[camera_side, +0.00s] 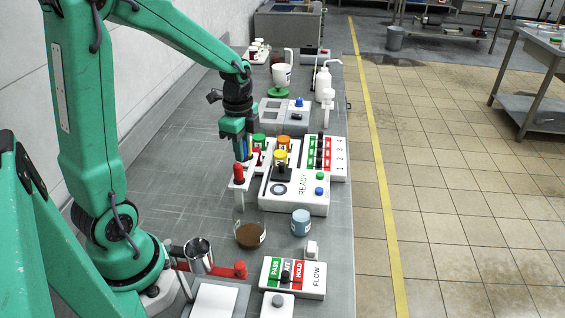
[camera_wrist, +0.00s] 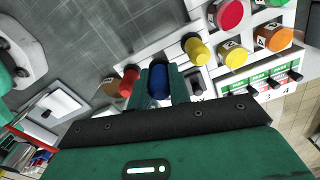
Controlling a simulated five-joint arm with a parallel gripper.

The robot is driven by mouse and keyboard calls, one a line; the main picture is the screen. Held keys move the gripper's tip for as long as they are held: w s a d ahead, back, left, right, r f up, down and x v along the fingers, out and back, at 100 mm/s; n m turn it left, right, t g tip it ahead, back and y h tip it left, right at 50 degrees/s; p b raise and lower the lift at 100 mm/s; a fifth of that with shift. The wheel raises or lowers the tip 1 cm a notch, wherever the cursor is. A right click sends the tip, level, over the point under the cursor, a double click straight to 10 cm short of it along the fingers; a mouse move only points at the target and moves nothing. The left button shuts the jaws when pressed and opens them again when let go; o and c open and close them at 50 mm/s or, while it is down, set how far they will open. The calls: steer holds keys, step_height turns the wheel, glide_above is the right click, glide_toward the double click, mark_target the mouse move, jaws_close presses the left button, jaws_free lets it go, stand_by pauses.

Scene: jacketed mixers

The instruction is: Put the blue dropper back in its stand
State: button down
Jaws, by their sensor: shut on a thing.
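My gripper (camera_side: 240,143) points down above the bench and is shut on the blue dropper (camera_wrist: 159,81). In the wrist view the dropper's blue bulb sits between my two green fingers. A little blue also shows beside the fingers in the side view (camera_side: 246,147). The dropper's lower end is hidden. A white stand (camera_side: 240,184) is close below my gripper, with a red dropper (camera_side: 238,172) upright in it; this red bulb is just left of my fingers in the wrist view (camera_wrist: 128,83). A yellow bulb (camera_wrist: 196,51) is to their upper right. I cannot tell whether the blue dropper touches the stand.
A glass vessel with brown contents (camera_side: 249,235) stands in front of the stand. A white READY panel (camera_side: 305,195) and capped bottles (camera_side: 283,143) crowd the right side. A small blue jar (camera_side: 301,222) is near the front. The bench to the left is clear.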

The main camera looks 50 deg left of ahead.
steer(key=shift+f, duration=1.25)
steer(key=shift+f, duration=0.15)
steer(key=c, duration=0.7)
jaws_free()
steer(key=shift+c, duration=0.2)
steer(key=shift+r, duration=3.05)
